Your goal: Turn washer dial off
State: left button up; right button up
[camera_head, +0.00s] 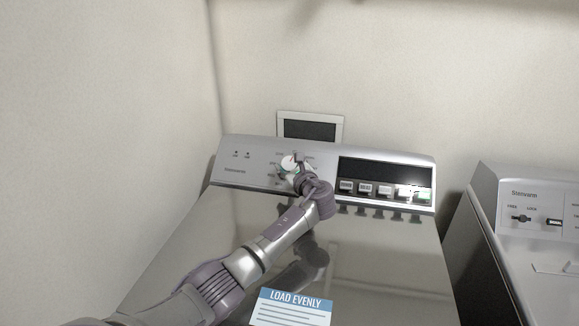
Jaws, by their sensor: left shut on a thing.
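The washer (200,240) fills the middle of the head view, with its silver control panel (240,165) along the back. The round white dial (290,162) sits on the left half of the panel, with small labels around it. My left gripper (293,168) is at the dial, shut on it, and its fingers and wrist cover part of the dial. The dial's pointer setting cannot be read. My right gripper is not in view.
A dark display with several buttons (365,188) lies right of the dial. A "LOAD EVENLY" label (290,308) is on the lid. A second machine (530,205) stands at the right. A framed panel (310,130) is behind the washer, against the wall.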

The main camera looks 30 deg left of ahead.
pick_arm(q)
jog(key=shift+f+n+g+y+b, duration=0.1)
jog(key=shift+n+g+y+b, duration=0.55)
jog(key=shift+n+g, duration=1.5)
jog(key=shift+n, duration=0.35)
jog(key=o, duration=1.2)
jog(key=shift+d, duration=0.1)
jog(key=v, duration=1.2)
jog(key=shift+s, duration=0.1)
